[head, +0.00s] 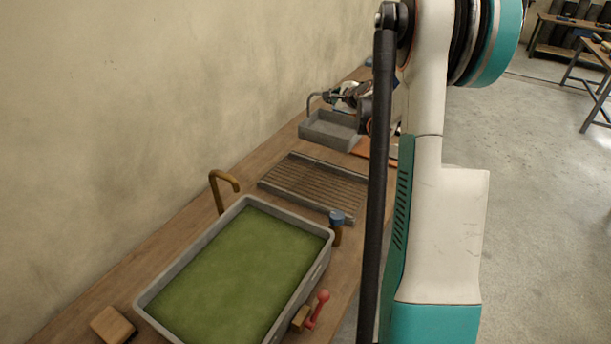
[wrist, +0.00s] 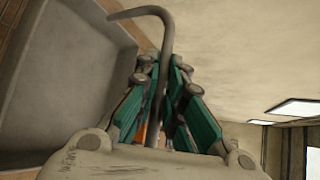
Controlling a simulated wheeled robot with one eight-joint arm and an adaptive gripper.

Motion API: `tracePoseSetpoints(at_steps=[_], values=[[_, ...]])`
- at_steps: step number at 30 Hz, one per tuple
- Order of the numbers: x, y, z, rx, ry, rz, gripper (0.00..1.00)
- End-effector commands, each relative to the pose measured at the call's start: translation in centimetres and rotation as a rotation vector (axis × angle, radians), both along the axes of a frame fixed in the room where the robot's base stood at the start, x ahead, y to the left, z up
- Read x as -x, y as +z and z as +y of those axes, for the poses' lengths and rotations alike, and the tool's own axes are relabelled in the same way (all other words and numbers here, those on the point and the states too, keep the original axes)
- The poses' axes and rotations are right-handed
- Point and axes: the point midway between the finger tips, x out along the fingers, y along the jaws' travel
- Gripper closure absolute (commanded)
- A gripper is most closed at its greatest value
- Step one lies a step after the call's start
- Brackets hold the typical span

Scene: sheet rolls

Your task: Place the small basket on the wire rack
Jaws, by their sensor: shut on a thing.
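The small basket (head: 328,133) is a grey open box with a thin curved handle (head: 312,100), at the back of the bench in the head view. In the wrist view the basket (wrist: 60,75) fills the left side, and its hooked grey handle (wrist: 150,12) runs between the fingers. My gripper (wrist: 162,95) is shut on this handle; in the head view it is partly hidden behind my arm. I cannot tell if the basket touches the bench. The wire rack (head: 312,187) is a slatted grey-brown panel lying nearer than the basket, with nothing on it.
A grey basin (head: 157,288) with a green filling stands nearer than the rack. A brown hooked pipe (head: 222,187), a blue-topped object (head: 337,226), a red-knobbed lever (head: 318,307) and a wooden block (head: 112,325) are around it. A wall runs along the left.

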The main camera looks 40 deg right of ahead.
Motion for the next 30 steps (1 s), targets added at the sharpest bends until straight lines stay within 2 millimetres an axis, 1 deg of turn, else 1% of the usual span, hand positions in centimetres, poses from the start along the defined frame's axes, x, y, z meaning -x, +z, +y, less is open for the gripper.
tracePoseSetpoints(at_steps=[2,5,18,21,24,30], values=[[0.0,-0.3,-0.1,0.001,-0.001,0.000,1.00],[0.0,-1.7,-0.1,0.001,-0.001,0.000,1.00],[0.0,-12.3,0.0,0.000,0.000,-0.001,1.00],[0.0,-14.1,0.0,0.000,0.000,-0.001,1.00],[0.0,-15.2,-0.1,0.000,0.000,-0.001,1.00],[0.0,-16.3,0.0,0.000,0.000,0.000,1.00]])
